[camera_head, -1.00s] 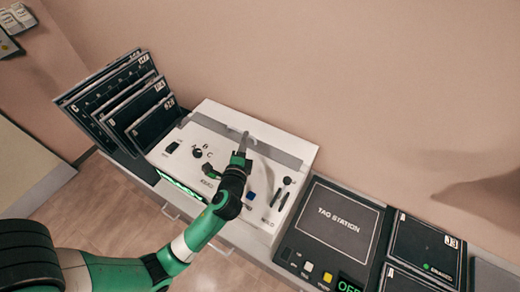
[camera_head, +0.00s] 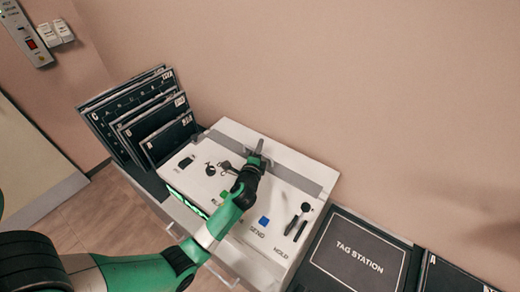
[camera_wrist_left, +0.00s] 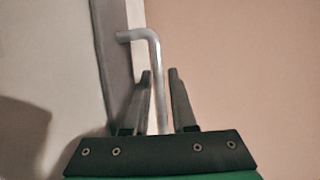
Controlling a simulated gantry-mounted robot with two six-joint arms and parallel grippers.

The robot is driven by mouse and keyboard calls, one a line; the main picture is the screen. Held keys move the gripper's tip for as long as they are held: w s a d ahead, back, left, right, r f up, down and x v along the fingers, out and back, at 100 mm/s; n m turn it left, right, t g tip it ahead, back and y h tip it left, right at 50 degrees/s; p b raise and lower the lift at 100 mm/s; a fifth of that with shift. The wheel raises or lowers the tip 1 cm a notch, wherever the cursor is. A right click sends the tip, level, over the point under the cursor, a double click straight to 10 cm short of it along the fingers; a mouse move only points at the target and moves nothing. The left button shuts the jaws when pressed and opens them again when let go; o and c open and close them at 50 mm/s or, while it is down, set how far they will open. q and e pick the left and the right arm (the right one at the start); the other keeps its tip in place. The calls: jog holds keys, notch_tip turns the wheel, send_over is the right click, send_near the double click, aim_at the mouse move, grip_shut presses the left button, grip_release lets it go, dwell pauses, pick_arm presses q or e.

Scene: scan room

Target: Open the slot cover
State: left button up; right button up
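The white machine (camera_head: 236,218) stands on the counter, with a grey strip-like cover (camera_head: 297,178) across its top. A bent metal handle (camera_wrist_left: 153,45) rises beside a grey strip (camera_wrist_left: 112,60) in the left wrist view. My left gripper (camera_head: 260,150) is over the grey strip in the head view. In the left wrist view, its two fingers (camera_wrist_left: 159,85) stand on either side of the handle's straight part, with narrow gaps visible. The lower end of the handle is hidden by the gripper body. My right gripper is not in view.
Several dark labelled panels (camera_head: 140,115) stand tilted in a rack left of the machine. A wall rises behind.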

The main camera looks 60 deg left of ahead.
pick_arm(q)
jog(key=shift+w+a, duration=0.15)
jog(key=shift+a, duration=0.05)
grip_shut()
dwell(1.3)
